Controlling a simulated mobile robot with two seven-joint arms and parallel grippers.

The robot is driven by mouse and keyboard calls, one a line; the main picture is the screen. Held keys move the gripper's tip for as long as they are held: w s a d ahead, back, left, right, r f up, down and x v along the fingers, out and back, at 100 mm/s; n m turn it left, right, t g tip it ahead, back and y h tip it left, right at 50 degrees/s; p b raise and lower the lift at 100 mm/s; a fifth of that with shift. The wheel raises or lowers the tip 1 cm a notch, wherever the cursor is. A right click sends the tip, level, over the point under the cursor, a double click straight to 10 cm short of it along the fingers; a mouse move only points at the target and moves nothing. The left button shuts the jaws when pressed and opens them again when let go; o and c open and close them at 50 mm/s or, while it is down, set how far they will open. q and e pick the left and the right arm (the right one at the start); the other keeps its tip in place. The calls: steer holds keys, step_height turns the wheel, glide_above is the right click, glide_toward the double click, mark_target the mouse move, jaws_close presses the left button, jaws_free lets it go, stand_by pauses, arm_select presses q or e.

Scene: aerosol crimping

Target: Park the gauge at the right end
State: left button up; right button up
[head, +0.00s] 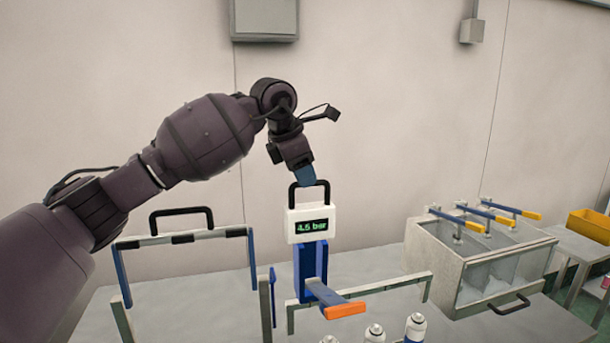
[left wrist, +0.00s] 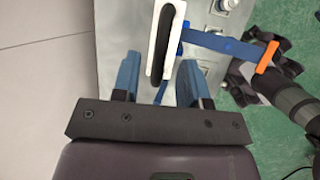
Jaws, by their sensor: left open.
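The gauge (head: 307,225) is a white box with a black loop handle and a green readout that seems to say 4.5 bar. It is upright just above or on a blue post (head: 310,262); I cannot tell whether they touch. My left gripper (head: 306,176) is open, pointing down at the top of the handle. In the left wrist view my two blue fingers (left wrist: 160,82) are spread apart, and the gauge's black handle (left wrist: 168,42) lies just ahead, in line with the gap.
A blue lever with an orange end (head: 345,310) juts forward below the gauge. A frame with a black handle (head: 181,213) stands left. Several spray cans (head: 414,326) stand at the front. A clear-walled bath (head: 475,260) with clamps is right, and a yellow bin (head: 590,226) is beyond it.

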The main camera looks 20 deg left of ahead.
arm_select(q)
steer(key=shift+w+d+f, duration=0.15)
steer(key=shift+w+f, duration=0.1)
steer(key=shift+f, duration=0.4)
steer(key=shift+c, duration=0.3)
jaws_close()
